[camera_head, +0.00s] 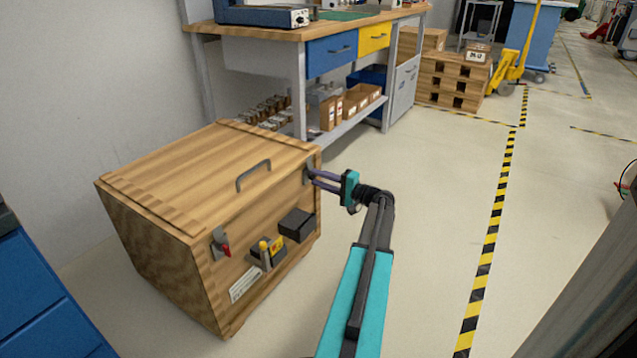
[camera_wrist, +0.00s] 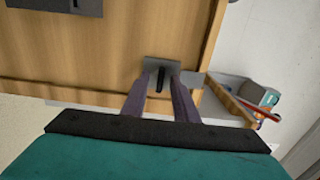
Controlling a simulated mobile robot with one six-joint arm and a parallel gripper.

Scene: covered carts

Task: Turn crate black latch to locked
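The wooden crate (camera_head: 205,165) stands on the floor left of my arm, lid closed. Its black latch (camera_wrist: 160,79) is a thin dark lever on a grey plate (camera_wrist: 163,63), at the crate's right front upper corner. In the head view the latch is mostly hidden behind my fingers. My gripper (camera_head: 313,177) is at this latch; in the wrist view its two purple fingers (camera_wrist: 160,84) stand on either side of the lever, with narrow gaps visible. Whether the fingertips touch the plate cannot be told. A second latch with a red handle (camera_head: 226,250) is on the crate's left front.
The crate front also carries a dark box (camera_head: 297,225), a yellow-knobbed fitting (camera_head: 265,254) and a label (camera_head: 245,284). A workbench (camera_head: 290,33) is behind the crate.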

